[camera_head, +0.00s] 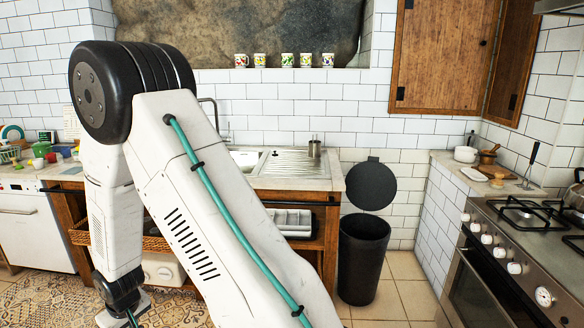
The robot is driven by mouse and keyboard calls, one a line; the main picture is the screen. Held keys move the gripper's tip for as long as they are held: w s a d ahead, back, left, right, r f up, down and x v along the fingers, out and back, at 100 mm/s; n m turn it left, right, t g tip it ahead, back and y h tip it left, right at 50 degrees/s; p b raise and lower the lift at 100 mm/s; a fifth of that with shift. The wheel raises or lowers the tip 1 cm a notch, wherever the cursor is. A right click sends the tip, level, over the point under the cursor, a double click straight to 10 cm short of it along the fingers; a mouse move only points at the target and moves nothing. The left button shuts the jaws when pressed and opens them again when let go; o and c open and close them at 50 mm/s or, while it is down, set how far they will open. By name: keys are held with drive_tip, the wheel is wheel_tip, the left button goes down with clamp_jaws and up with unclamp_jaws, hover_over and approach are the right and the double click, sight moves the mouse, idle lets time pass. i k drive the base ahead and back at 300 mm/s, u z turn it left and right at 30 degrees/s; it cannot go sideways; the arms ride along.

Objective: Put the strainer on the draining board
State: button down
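The draining board (289,160) is the ribbed metal surface to the right of the sink basin (243,158), on the counter by the back wall. A small metal cylinder (314,148) stands at its right end. I cannot make out a strainer with certainty; small items on the left counter are too small to tell apart. My arm fills the left middle of the view and hides part of the counter. Its wrist reaches the bottom edge at the left, and my gripper's fingers do not show.
A black bin (362,262) with a raised round lid (371,185) stands right of the sink unit. The stove (510,265) is at the right. Small dishes, including a green bowl (41,149), crowd the left counter. Tiled floor (400,297) between bin and stove is clear.

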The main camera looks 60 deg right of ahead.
sight(287, 169)
drive_tip(key=k, duration=0.3)
drive_tip(key=z, duration=1.6)
drive_tip(key=i, duration=0.15)
